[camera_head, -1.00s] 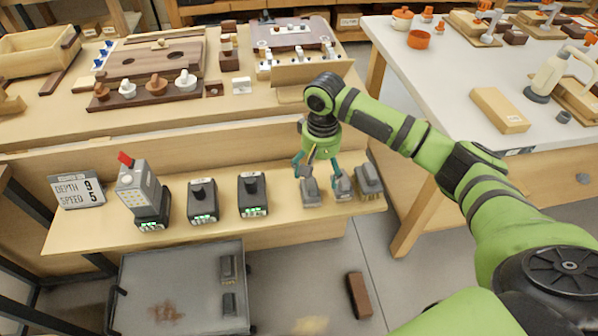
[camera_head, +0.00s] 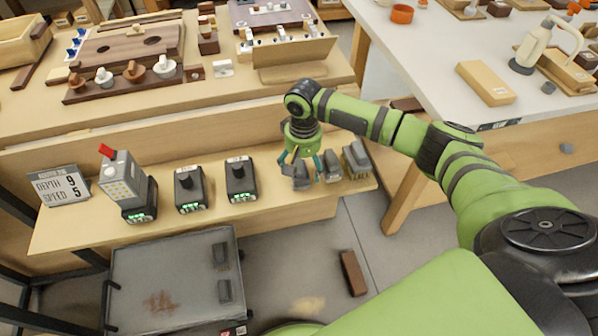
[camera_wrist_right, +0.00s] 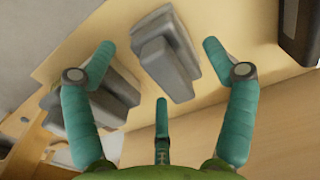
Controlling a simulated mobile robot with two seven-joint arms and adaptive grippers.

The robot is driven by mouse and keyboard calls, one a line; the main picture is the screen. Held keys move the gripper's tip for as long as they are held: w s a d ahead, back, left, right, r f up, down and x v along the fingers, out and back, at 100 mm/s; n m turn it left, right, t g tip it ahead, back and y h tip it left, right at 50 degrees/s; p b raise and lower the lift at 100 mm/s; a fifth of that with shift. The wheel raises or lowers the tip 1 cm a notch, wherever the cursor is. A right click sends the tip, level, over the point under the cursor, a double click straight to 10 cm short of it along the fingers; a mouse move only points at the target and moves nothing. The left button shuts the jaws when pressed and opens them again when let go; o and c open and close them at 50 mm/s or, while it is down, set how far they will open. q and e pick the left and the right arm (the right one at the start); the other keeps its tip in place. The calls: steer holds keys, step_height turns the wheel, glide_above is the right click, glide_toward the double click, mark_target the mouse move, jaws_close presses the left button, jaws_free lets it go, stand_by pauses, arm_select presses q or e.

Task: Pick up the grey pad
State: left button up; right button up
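Several grey pads with raised grips stand at the right end of the wooden shelf. My right gripper (camera_head: 301,166) is open, pointing down at the leftmost grey pad (camera_head: 300,184). Its teal fingers spread to either side of that pad and partly hide it. In the right wrist view, a grey pad (camera_wrist_right: 170,62) lies between and beyond the open fingertips (camera_wrist_right: 158,46), with no clear contact. A second pad shows behind the left finger (camera_wrist_right: 118,92). In the head view, other pads stand close to the right: a middle one (camera_head: 332,168) and a right one (camera_head: 357,160). My left gripper is out of view.
Black devices with green lights (camera_head: 240,182) stand left of the pads on the shelf (camera_head: 290,217). A sign reading depth 9, speed 5 (camera_head: 63,187) is at the far left. The bench edge (camera_head: 200,120) rises behind. A grey cart (camera_head: 165,265) is below.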

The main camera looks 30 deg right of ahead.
mark_target(302, 163)
steer(key=c, duration=0.6)
steer(key=shift+c, duration=0.9)
steer(key=shift+r, duration=0.1)
steer(key=shift+w+r, duration=0.1)
steer(key=shift+r, duration=0.45)
step_height(302, 163, up, 3)
steer(key=shift+f+p, duration=0.1)
steer(key=shift+p, duration=0.2)
arm_select(q)
steer(key=s+g+p, duration=0.1)
steer(key=s, duration=0.6)
steer(key=shift+a+r+g, duration=0.15)
steer(key=shift+r+g, duration=0.25)
steer(key=shift+r, duration=0.05)
arm_select(e)
steer(key=s+d+r, duration=0.1)
steer(key=s+r, duration=0.1)
steer(key=s, duration=0.1)
steer(key=s+d+r, duration=0.1)
steer(key=s+r, duration=0.1)
steer(key=s, duration=0.2)
steer(key=s+d+r, duration=0.1)
steer(key=s+r, duration=0.2)
steer(key=s, duration=0.1)
steer(key=shift+s+d, duration=0.1)
steer(key=shift+s, duration=0.05)
